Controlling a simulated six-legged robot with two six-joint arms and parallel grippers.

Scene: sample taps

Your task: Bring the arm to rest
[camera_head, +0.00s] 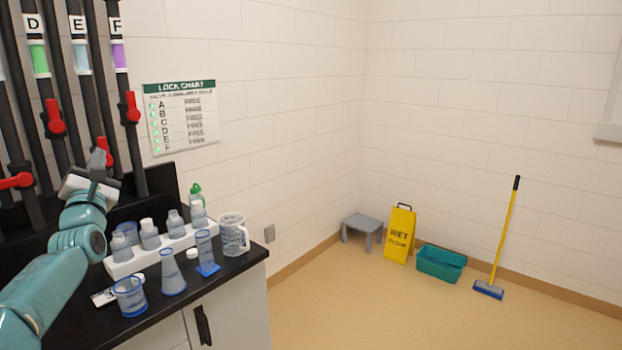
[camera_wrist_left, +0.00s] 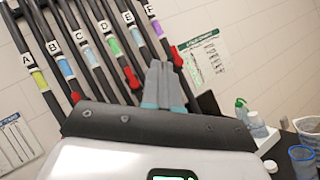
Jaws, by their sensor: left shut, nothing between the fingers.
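My left arm comes in from the left in the head view, over the black counter. Its gripper (camera_head: 100,158) is shut and empty, with its fingertips pointing up in front of the dark pipes. In the left wrist view the gripper (camera_wrist_left: 163,85) shows its two grey fingers together, with nothing between them. Behind it stand several labelled pipes with coloured bands, and red valve handles such as the one below label F (camera_head: 130,107). My right gripper is not in view.
The black counter (camera_head: 230,259) holds a white rack (camera_head: 150,257) with bottles, a beaker (camera_head: 129,297), a flask (camera_head: 173,272), a cylinder (camera_head: 206,252) and a jug (camera_head: 233,235). A lock chart (camera_head: 181,118) hangs on the wall. A stool (camera_head: 362,228), wet-floor sign (camera_head: 399,234), teal tub (camera_head: 440,262) and broom (camera_head: 505,235) stand on the floor.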

